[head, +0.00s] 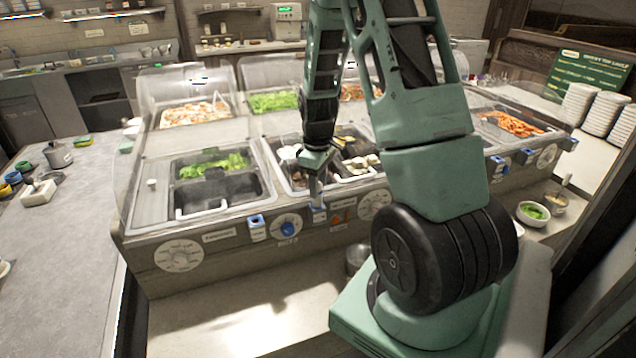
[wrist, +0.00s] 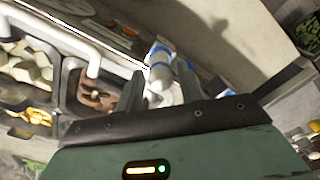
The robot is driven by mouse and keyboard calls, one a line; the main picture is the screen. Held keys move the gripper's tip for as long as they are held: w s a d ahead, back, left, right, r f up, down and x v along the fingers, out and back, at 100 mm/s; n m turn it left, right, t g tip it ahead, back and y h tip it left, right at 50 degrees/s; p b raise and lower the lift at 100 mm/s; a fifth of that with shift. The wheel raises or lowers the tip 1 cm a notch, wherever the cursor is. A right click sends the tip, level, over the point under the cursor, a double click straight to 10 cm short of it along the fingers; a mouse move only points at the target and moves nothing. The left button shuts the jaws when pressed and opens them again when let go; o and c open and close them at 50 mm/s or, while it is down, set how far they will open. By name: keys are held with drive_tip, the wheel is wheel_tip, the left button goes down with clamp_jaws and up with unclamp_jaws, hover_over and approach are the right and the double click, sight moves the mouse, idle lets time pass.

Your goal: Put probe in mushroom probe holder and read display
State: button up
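My gripper (head: 317,192) points down at the front panel of the food counter, just in front of the middle wells. In the wrist view its two fingers (wrist: 160,78) stand apart. A small white and blue piece (wrist: 159,66) shows between them, perhaps the probe or its holder. I cannot tell whether the fingers press on it. A blue and white holder (head: 319,213) sits on the panel right below my fingertips. Another blue holder (head: 256,224) is to its left. Pale chunks, perhaps mushrooms (head: 360,165), lie in a middle well. No readable display shows.
A blue knob (head: 288,229) and round dials (head: 180,256) line the panel. Lettuce (head: 212,165) fills part of the left well. My arm hides part of the right side. A bowl of greens (head: 533,212) stands at the right. Clear shields (head: 190,82) rise behind the front wells.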

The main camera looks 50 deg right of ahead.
drive_tip(key=shift+o, duration=0.7)
drive_tip(key=shift+r, duration=0.25)
wheel_tip(320, 180, up, 17)
drive_tip(key=b, duration=0.3)
drive_tip(key=shift+b, duration=0.3)
drive_tip(key=shift+f, duration=0.1)
idle(0.6)
